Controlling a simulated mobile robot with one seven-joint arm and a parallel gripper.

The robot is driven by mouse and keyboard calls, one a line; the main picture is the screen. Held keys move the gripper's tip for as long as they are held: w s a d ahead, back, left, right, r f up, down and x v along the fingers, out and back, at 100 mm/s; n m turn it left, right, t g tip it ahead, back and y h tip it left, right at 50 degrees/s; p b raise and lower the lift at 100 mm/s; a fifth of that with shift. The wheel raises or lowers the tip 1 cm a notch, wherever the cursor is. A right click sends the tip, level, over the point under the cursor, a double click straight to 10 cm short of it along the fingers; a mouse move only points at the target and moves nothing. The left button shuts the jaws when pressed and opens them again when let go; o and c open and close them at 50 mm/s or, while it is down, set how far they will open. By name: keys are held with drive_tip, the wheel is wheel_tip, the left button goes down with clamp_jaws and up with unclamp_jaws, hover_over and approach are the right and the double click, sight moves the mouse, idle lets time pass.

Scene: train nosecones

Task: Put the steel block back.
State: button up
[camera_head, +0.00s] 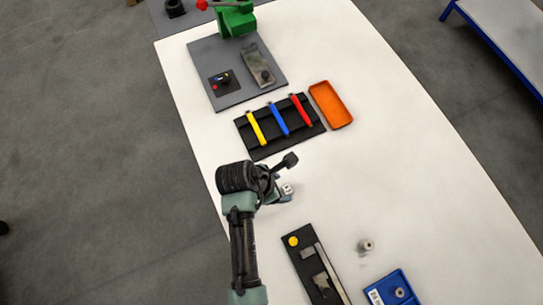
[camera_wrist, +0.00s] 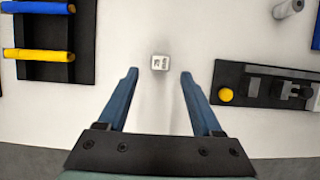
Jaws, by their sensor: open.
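The steel block (camera_wrist: 160,62) is a small pale cube with dark lettering on its upper face. It stands on the white table just ahead of the gap between my fingertips in the wrist view. In the head view the block (camera_head: 287,189) shows beside my wrist. My gripper (camera_wrist: 159,74) is open and empty, with one blue finger to each side of the gap. A black holder with a yellow knob (camera_wrist: 227,95) and grey metal pieces lies to the right in the wrist view. The holder also shows in the head view (camera_head: 299,262), below my gripper.
A black rack (camera_head: 262,152) with yellow, blue and red handled tools lies above my gripper in the head view, beside an orange tray (camera_head: 331,105). A small grey cylinder (camera_head: 366,245) and a blue tray (camera_head: 377,296) are at lower right. The right of the table is clear.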

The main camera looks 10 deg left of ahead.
drive_tip(key=v, duration=0.7)
drive_tip(key=w+a+r+m+t+y, duration=0.2)
drive_tip(key=w+r+m+t, duration=0.5)
drive_tip(key=w+r, duration=0.85)
drive_tip(key=w+d+r+m+t+y, duration=0.1)
drive_tip(key=w+r+m+t, duration=0.15)
drive_tip(key=r, duration=0.65)
drive_tip(key=w+r+m+t+y, duration=0.1)
drive_tip(key=w+r+m+t, duration=0.15)
drive_tip(key=r, duration=0.55)
wheel_tip(320, 180, up, 17)
drive_tip(key=s+d+m+t, duration=0.2)
drive_tip(key=d+m+t, duration=0.1)
drive_tip(key=m+t, duration=0.25)
drive_tip(key=s+d+r+m+t, duration=0.1)
drive_tip(key=s+r+m+t, duration=0.2)
drive_tip(key=r, duration=0.6)
drive_tip(key=s+d+r+m+t, duration=0.1)
drive_tip(key=s+r+m+t, duration=0.3)
drive_tip(key=s+r, duration=0.4)
drive_tip(key=shift+s+d+r+m+h, duration=0.3)
drive_tip(key=shift+r+m, duration=0.15)
drive_tip(key=shift+r, duration=0.35)
